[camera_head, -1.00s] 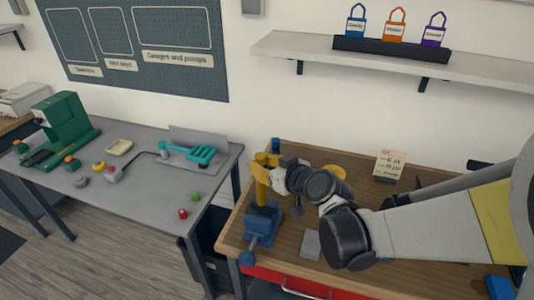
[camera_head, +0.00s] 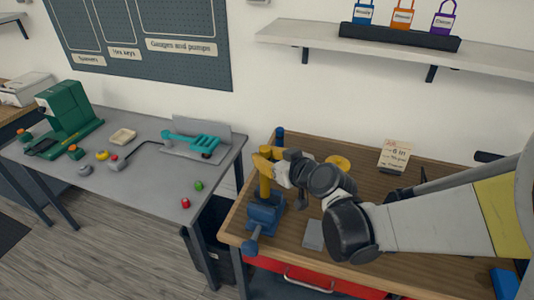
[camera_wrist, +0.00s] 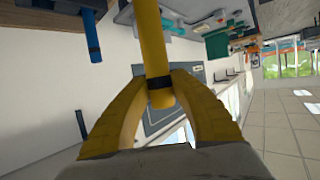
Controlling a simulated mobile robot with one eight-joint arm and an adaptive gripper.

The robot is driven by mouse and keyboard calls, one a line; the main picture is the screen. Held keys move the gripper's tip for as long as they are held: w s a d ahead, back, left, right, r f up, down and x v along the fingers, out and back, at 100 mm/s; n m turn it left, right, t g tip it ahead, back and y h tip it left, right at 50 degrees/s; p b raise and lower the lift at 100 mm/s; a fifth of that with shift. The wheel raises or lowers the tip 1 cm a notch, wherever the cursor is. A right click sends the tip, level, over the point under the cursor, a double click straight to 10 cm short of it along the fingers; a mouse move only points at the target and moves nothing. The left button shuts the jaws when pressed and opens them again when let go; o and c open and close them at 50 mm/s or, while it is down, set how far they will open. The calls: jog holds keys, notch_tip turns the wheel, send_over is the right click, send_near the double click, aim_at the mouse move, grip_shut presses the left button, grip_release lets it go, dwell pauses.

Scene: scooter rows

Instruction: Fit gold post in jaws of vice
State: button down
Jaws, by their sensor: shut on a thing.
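The gold post (camera_head: 265,187) stands roughly upright over the blue vice (camera_head: 265,217) on the wooden bench. Its lower end meets the vice's top in the head view; I cannot tell whether it sits between the jaws or just in front of or above them. My gripper (camera_head: 264,165), with yellow fingers, is shut on the post near its upper end. In the wrist view the post (camera_wrist: 151,40) runs between my gripper's fingers (camera_wrist: 160,92), with a dark band near the held end. The vice jaws are largely hidden.
A blue post (camera_head: 280,137) stands behind the vice on the wooden bench (camera_head: 300,228). A grey block (camera_head: 313,235) lies right of the vice, and a yellow disc (camera_head: 338,162) and a note card (camera_head: 394,157) lie farther back. A grey table (camera_head: 135,187) stands to the left.

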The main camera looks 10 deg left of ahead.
jog(key=shift+f+b, duration=3.45)
jog(key=shift+b, duration=0.05)
dwell(0.6)
jog(key=c, duration=1.1)
grip_release()
jog(key=shift+c, duration=0.2)
jog(key=v, duration=1.2)
jog(key=s+d+f+m+h, duration=0.1)
jog(key=s+d+m+h, duration=0.2)
jog(key=d, duration=0.5)
jog(key=s+d+f+m+g+h, duration=0.1)
jog(key=s+d+m+h, duration=0.2)
jog(key=d, duration=0.6)
jog(key=s+d+f+m+g+h+b, duration=0.1)
jog(key=s+d+m+h, duration=0.2)
jog(key=s+d, duration=0.3)
jog(key=d+h, duration=0.1)
jog(key=d, duration=0.2)
jog(key=shift+s+f+m, duration=0.25)
jog(key=shift+f+m, duration=0.05)
jog(key=shift+f, duration=0.1)
